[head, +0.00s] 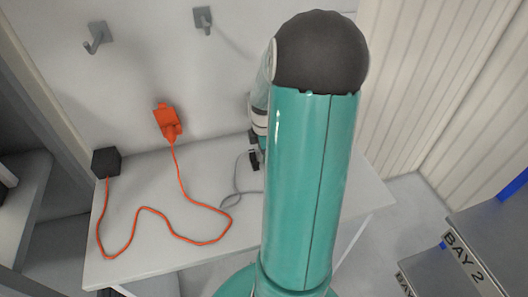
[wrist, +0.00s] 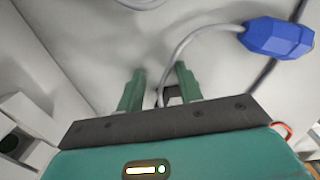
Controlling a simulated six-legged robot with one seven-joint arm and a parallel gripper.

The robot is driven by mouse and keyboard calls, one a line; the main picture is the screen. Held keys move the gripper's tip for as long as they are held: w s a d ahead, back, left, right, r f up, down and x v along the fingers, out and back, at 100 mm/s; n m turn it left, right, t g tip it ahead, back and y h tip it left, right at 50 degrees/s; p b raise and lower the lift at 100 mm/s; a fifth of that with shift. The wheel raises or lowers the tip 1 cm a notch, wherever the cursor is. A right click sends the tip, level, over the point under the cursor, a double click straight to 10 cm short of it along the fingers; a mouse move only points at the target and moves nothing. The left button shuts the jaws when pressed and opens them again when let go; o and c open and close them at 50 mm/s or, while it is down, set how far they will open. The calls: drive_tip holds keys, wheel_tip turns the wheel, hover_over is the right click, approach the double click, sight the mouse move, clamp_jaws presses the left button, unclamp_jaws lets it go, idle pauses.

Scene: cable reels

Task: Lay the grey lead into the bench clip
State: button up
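The grey lead (head: 236,190) lies on the white bench (head: 180,180), partly hidden by my arm in the head view. In the wrist view the grey lead (wrist: 178,50) curves from a blue connector (wrist: 278,38) down between my gripper's fingers. My gripper (wrist: 160,82) has its two green fingers apart, with the lead in the gap and no clear grip on it. A small dark piece (wrist: 173,96) shows between the fingers near the palm; I cannot tell whether it is the bench clip. In the head view my arm mostly hides the gripper.
An orange lead (head: 180,238) loops over the bench from a black box (head: 106,162) to an orange plug (head: 168,122) at the wall. Two grey hooks (head: 97,37) (head: 203,19) are on the wall. Grey bins marked BAY (head: 470,260) stand at the lower right.

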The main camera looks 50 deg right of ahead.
drive_tip(key=shift+s+a+f+g, duration=0.15)
drive_tip(key=shift+s+a+f, duration=0.05)
drive_tip(key=shift+s+f, duration=0.35)
drive_tip(key=shift+s+a+f+g, duration=0.15)
drive_tip(key=shift+s+a+f, duration=0.05)
drive_tip(key=shift+s+f, duration=0.3)
drive_tip(key=shift+c, duration=1)
drive_tip(key=o, duration=0.5)
drive_tip(key=shift+w, duration=0.1)
drive_tip(key=shift+c, duration=0.4)
drive_tip(key=shift+d+r, duration=0.1)
drive_tip(key=shift+r, duration=0.45)
drive_tip(key=shift+c, duration=0.8)
drive_tip(key=o, duration=0.3)
wheel_tip(320, 180, up, 4)
drive_tip(key=shift+w+r, duration=0.25)
drive_tip(key=shift+r, duration=1.45)
